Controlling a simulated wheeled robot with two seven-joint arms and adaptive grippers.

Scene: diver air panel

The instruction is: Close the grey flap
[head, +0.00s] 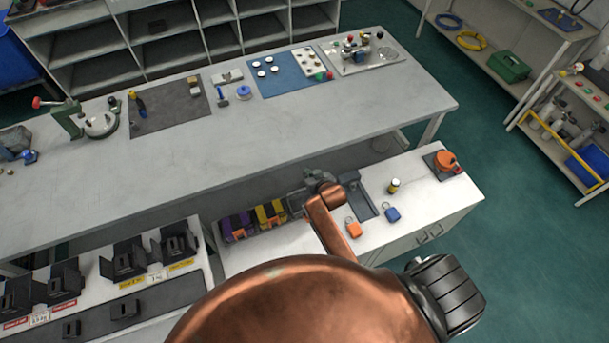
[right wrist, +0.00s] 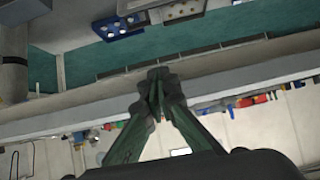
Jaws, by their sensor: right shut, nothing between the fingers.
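A row of small bins stands on the lower white counter in the head view: a purple one (head: 237,227), a yellow one (head: 270,214) and a grey one (head: 296,201). The grey flap cannot be made out clearly; the grey bin is partly hidden by my right gripper and arm. My right gripper (head: 319,180) is at the right end of this row, close to the grey bin; I cannot tell whether they touch. In the right wrist view my right gripper (right wrist: 158,76) has its fingertips together, with nothing between them. My left gripper is not in view.
To the right on the counter are a dark grey recessed tray (head: 358,197), an orange tag (head: 353,229), a blue tag (head: 392,214) and a small yellow-black cylinder (head: 394,186). The long grey bench (head: 200,155) stands behind. Black boxes (head: 130,258) stand at the left.

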